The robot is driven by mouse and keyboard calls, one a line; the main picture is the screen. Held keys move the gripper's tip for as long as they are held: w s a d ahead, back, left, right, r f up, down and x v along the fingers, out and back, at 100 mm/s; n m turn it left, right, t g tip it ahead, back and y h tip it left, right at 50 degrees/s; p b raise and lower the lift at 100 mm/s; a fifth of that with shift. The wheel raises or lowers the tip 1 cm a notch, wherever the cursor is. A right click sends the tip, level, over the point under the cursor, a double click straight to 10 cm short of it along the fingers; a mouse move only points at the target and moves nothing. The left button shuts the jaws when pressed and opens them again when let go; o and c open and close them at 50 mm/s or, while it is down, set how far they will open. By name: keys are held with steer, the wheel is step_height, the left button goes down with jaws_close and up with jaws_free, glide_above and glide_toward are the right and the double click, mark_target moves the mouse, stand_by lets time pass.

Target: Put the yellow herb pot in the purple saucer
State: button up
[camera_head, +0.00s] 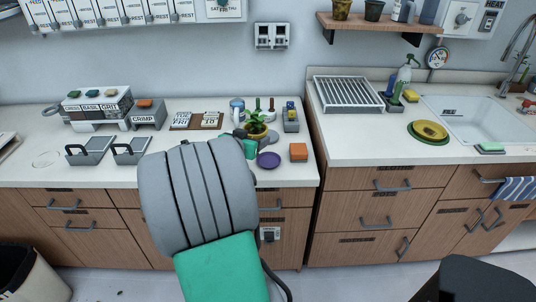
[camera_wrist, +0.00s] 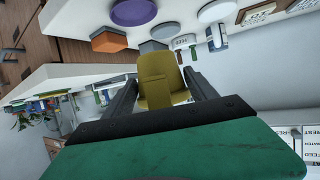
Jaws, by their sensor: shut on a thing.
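The yellow herb pot (camera_wrist: 160,80) is between the two dark fingers of my gripper (camera_wrist: 161,86) in the wrist view, and the fingers are shut on it. In the head view the yellow pot (camera_head: 257,132) shows with its green leafy plant, partly hidden by my arm. The purple saucer (camera_head: 268,159) lies empty on the left counter, close to the pot and toward the counter's front edge. It also shows at the top of the wrist view (camera_wrist: 133,11). The pot is apart from the saucer and seems held above the counter; its exact height is hard to tell.
An orange block (camera_head: 298,152) lies just right of the purple saucer. A grey saucer (camera_head: 270,138) and a grey caddy (camera_head: 290,120) stand behind it. A signboard (camera_head: 197,121) lies to the left.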

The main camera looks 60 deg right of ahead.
steer(key=d+f, duration=0.2)
steer(key=s+d+f, duration=0.1)
steer(key=d+f, duration=0.1)
steer(key=s+d+f, duration=0.1)
steer(key=d+f, duration=0.1)
steer(key=shift+d+f, duration=0.15)
steer(key=shift+f, duration=0.15)
steer(key=shift+d+f, duration=0.1)
steer(key=shift+f, duration=1.65)
steer(key=o, duration=1.5)
steer(key=shift+r, duration=0.15)
steer(key=v, duration=1.2)
steer(key=shift+s, duration=0.1)
